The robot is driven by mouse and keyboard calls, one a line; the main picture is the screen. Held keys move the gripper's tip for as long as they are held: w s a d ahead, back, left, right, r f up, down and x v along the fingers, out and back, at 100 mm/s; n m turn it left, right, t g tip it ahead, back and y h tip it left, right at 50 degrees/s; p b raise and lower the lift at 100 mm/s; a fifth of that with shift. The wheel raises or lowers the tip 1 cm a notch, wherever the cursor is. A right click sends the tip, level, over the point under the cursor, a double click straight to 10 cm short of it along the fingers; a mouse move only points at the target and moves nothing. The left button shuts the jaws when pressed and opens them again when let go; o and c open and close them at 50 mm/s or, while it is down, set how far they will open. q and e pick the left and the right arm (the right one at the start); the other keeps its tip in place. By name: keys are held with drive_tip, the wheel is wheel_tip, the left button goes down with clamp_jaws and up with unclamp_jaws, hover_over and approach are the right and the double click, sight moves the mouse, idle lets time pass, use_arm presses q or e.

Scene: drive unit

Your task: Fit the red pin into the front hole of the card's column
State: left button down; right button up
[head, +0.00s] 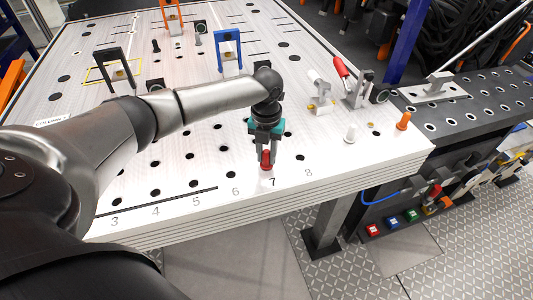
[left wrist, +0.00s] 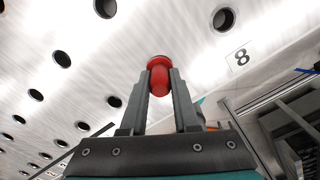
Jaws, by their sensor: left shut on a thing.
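My left gripper (head: 266,148) is shut on the red pin (head: 266,160) and holds it upright near the front edge of the perforated white table (head: 205,150). The pin is just behind the printed number 7 (head: 272,182). In the left wrist view the pin's red head (left wrist: 159,72) shows between the two fingers (left wrist: 160,100). The pin's lower end and any hole under it are hidden, so I cannot tell whether it is in a hole. A small card (head: 55,122) lies at the table's left edge; its print seems to read COLUMN 7. My right gripper is not in view.
Black (head: 115,70) and blue (head: 229,50) brackets stand farther back. Front holes beside the numbers 6 (head: 231,175) and 8 (head: 300,157) are empty.

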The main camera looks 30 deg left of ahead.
use_arm(q)
drive_tip(key=c, duration=0.6)
unclamp_jaws()
drive_tip(key=shift+r, duration=0.1)
wheel_tip(320, 180, up, 15)
drive_tip(key=shift+r, duration=0.1)
